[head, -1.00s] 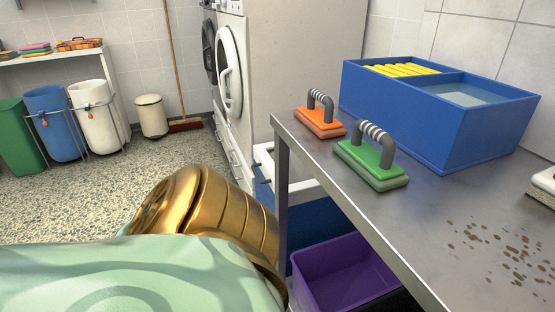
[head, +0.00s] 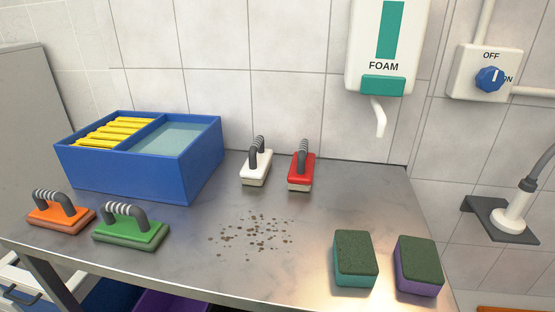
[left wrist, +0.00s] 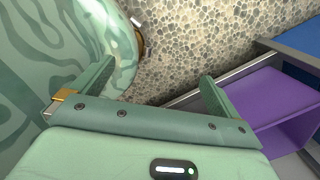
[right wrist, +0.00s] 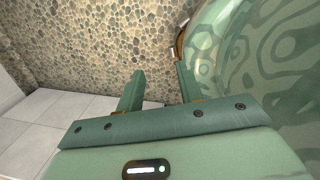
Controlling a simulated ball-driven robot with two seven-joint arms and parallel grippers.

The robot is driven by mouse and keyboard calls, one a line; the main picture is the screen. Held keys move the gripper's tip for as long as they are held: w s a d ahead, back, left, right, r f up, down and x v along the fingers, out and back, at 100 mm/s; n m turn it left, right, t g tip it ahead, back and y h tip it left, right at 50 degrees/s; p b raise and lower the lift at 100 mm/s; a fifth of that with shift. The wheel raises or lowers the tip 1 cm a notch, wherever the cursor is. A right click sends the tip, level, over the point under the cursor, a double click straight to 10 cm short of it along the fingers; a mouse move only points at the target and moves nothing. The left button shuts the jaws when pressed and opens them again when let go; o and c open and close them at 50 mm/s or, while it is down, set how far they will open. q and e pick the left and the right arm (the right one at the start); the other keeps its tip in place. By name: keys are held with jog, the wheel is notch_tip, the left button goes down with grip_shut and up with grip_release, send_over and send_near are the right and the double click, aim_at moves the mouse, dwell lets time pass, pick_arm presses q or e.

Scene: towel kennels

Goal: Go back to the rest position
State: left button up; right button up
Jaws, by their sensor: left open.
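My left gripper (left wrist: 157,78) shows in the left wrist view with its two green fingers wide apart and nothing between them. It hangs over the speckled floor, with my own patterned body at its left. My right gripper (right wrist: 160,74) shows in the right wrist view with a narrower gap between its fingers, also empty. It too is over the speckled floor, with my body at its right. Neither gripper is in the head view.
A steel table (head: 190,228) carries a blue two-part box (head: 128,172), several handled brushes, stains (head: 252,236), a teal sponge (head: 355,262) and a purple sponge (head: 418,268). A purple bin (left wrist: 270,100) is right of my left gripper. Floor below both grippers looks clear.

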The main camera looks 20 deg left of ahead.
pick_arm(q)
jog(key=s+d+r+n+p, duration=0.1)
jog(key=s+r+p, duration=0.1)
jog(key=r+p, duration=0.9)
jog(key=s+r+n+h+p, duration=0.1)
jog(key=s+r+p, duration=0.2)
jog(key=r+p, duration=0.8)
jog(key=p, duration=0.3)
jog(key=shift+d+t, duration=0.35)
jog(key=shift+t, duration=0.05)
pick_arm(e)
jog(key=s+a+r+m, duration=0.1)
jog(key=s+r, duration=0.1)
jog(key=r, duration=0.9)
jog(key=s+r+m+y, duration=0.1)
jog(key=s+r, duration=0.2)
jog(key=r, duration=0.8)
jog(key=shift+a+t, duration=0.35)
jog(key=shift+t, duration=0.05)
